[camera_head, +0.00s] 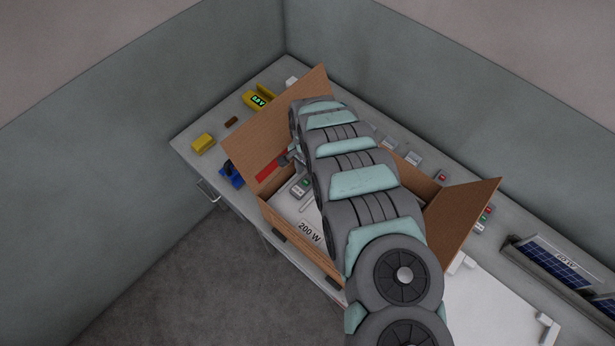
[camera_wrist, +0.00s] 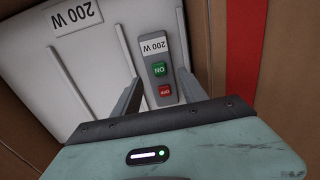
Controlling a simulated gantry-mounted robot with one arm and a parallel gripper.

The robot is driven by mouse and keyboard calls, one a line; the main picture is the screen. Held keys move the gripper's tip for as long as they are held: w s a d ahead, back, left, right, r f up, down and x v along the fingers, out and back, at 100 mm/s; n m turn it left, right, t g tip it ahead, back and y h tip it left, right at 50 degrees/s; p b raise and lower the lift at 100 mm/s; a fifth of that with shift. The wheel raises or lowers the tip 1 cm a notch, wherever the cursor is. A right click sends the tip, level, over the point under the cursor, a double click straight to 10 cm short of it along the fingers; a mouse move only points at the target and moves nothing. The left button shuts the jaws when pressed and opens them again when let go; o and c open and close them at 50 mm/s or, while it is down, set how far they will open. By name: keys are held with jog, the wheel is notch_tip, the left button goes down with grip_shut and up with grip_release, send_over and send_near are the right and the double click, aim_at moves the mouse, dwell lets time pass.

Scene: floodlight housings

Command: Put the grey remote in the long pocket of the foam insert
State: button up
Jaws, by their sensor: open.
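The grey remote (camera_wrist: 152,62) has a 200 W label, a green ON button and a red OFF button. It lies inside the open cardboard box, over the white insert (camera_wrist: 105,55); whether it sits in a pocket I cannot tell. In the wrist view my gripper (camera_wrist: 160,88) is open, with one finger on each side of the remote's lower end. Contact cannot be told. In the head view the remote (camera_head: 300,188) shows beside my arm, which hides much of the box. The long pocket cannot be made out.
The cardboard box (camera_head: 320,262) stands on the grey bench with flaps spread, walls close around my gripper. A yellow meter (camera_head: 257,99), yellow block (camera_head: 203,143) and blue tool (camera_head: 232,174) lie left. Small devices (camera_head: 413,158) and solar panels (camera_head: 550,262) lie right.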

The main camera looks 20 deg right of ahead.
aim_at(308, 180)
notch_tip(308, 180, up, 9)
jog(key=b, duration=0.1)
dwell(0.4)
dwell(0.4)
